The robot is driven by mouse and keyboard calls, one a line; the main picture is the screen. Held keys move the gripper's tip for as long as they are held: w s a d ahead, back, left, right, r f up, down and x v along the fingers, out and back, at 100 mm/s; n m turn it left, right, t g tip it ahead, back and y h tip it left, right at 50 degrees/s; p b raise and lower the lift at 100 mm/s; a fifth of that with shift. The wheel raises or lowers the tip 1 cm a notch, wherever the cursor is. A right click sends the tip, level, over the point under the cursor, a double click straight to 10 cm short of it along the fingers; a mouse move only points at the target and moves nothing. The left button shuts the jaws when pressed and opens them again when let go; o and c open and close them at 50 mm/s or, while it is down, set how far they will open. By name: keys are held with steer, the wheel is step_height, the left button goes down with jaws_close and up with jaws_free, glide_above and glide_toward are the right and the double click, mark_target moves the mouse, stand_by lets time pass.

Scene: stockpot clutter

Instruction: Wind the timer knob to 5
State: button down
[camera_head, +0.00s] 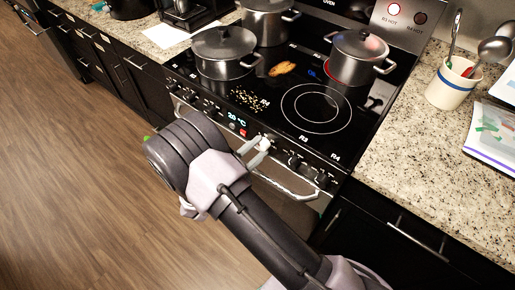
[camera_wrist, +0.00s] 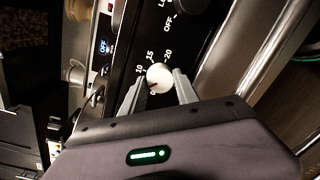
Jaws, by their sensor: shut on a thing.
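The timer knob (camera_wrist: 159,77) is round and pale, set on the black front panel of the stove, with numbers such as 10, 15 and 20 printed around it. A dark and reddish mark shows on its lower left part; its exact setting is too small to read. My gripper (camera_wrist: 158,90) has one finger on each side of the knob and is shut on it. In the head view my gripper (camera_head: 262,145) reaches the stove's front panel right of the lit display (camera_head: 237,123).
More dark knobs (camera_head: 322,179) line the panel on both sides. The oven handle (camera_head: 285,188) runs just below my gripper. Pots (camera_head: 225,54) stand on the cooktop, and one burner (camera_head: 316,108) is bare. The floor in front is clear.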

steer(key=c, duration=0.9)
jaws_free()
steer(key=p+v, duration=0.4)
steer(key=v, duration=1.3)
steer(key=shift+s+a, duration=0.15)
steer(key=shift+s, duration=0.05)
